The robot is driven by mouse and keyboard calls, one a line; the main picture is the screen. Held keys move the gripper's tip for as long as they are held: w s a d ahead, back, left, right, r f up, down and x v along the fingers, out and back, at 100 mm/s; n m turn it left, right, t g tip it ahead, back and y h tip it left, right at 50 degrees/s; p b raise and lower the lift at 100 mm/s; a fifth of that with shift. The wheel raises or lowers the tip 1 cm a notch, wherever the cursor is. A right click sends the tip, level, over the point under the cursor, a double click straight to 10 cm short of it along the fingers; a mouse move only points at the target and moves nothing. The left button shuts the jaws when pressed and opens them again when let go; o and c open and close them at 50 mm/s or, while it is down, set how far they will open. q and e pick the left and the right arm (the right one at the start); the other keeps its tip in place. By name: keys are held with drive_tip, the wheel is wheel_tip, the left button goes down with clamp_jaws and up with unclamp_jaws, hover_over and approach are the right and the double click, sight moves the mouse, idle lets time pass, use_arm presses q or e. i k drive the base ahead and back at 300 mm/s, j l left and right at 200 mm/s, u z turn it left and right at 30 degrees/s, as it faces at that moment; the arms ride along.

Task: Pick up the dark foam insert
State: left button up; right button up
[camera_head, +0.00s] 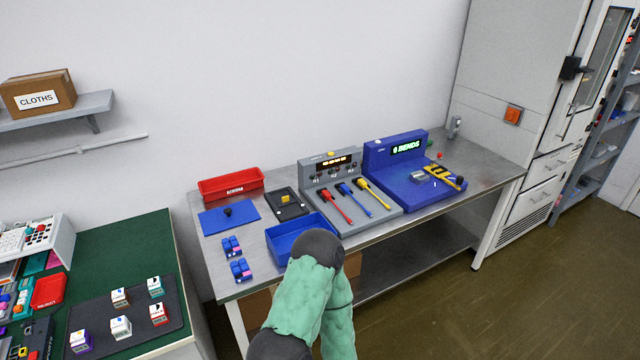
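A small dark tray-like piece (295,211) lies flat on the metal bench, between the red bin and the grey tester. A yellow object (285,199) sits on it. It looks like the dark foam insert, but its material is too small to tell. A larger dark mat (142,329) lies on the green table at left, with several small cubes on it. One of my arms, in a green cover with dark joints, rises from the bottom centre in front of the bench. Neither gripper is in view.
Blue blocks (240,270) lie near the bench's left front.

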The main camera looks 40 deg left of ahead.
sight(287, 206)
drive_tip(key=i, duration=1.05)
drive_tip(key=i+u, duration=0.1)
drive_tip(key=i, duration=0.95)
drive_tip(key=i+u, duration=0.1)
drive_tip(key=u, duration=0.35)
drive_tip(key=l+u, duration=0.1)
drive_tip(key=u, duration=0.35)
drive_tip(key=i+l+u, duration=0.1)
drive_tip(key=u, duration=0.35)
drive_tip(key=l+u, duration=0.1)
drive_tip(key=u, duration=0.35)
drive_tip(key=i, duration=0.05)
